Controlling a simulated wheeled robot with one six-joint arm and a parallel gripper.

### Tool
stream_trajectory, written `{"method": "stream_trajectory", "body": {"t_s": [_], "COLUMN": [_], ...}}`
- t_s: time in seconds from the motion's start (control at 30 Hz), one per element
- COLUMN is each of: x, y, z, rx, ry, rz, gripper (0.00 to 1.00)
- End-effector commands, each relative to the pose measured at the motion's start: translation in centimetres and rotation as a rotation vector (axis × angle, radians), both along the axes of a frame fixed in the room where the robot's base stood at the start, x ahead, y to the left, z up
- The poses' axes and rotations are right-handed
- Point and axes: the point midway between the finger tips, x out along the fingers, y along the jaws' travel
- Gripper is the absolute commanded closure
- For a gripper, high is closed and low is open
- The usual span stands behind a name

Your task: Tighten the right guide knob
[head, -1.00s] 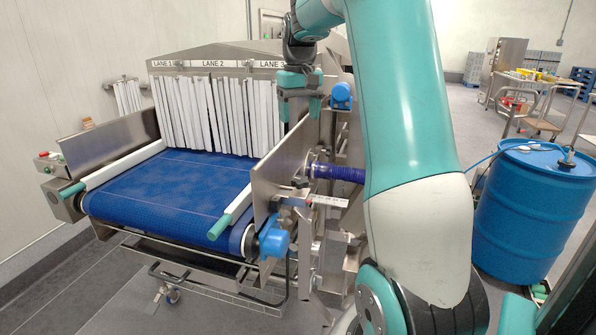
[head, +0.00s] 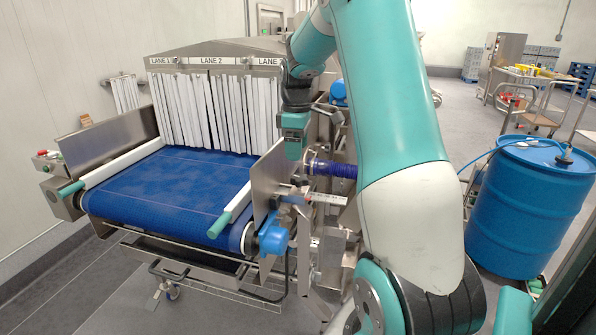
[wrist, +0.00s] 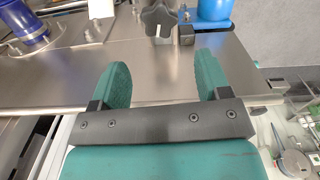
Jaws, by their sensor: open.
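A dark, lobed knob (wrist: 159,19) shows at the top middle of the wrist view, on a pale metal stem behind a steel plate (wrist: 70,75). I cannot make the knob out in the head view. My gripper (wrist: 161,64) is open and empty, its two green fingers spread apart. The knob lies beyond the fingertips, roughly in line with the gap between them, and is not touched. In the head view my gripper (head: 294,150) points down near the right side of the conveyor. The right guide rail (head: 238,199), white with a green end, stands along the blue belt.
The steel side plate (head: 265,190) stands just below my gripper. A purple-blue ribbed cylinder (head: 332,169) and a blue motor housing (head: 339,93) sit close to its right. White strip curtains (head: 215,110) hang over the belt (head: 160,190). A blue drum (head: 520,205) stands far right.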

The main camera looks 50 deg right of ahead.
Motion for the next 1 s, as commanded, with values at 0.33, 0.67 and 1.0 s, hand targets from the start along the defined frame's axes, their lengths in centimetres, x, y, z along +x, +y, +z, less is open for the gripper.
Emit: {"method": "stream_trajectory", "body": {"t_s": [0.33,0.67,1.0], "x": [0.0,0.0,0.0], "y": [0.1,0.1,0.0], "z": [-6.5,-8.2,-8.1], "rx": [0.002,0.0,0.0], "ry": [0.003,0.001,0.0], "rz": [0.0,0.001,0.0], "gripper": [0.3,0.3,0.74]}}
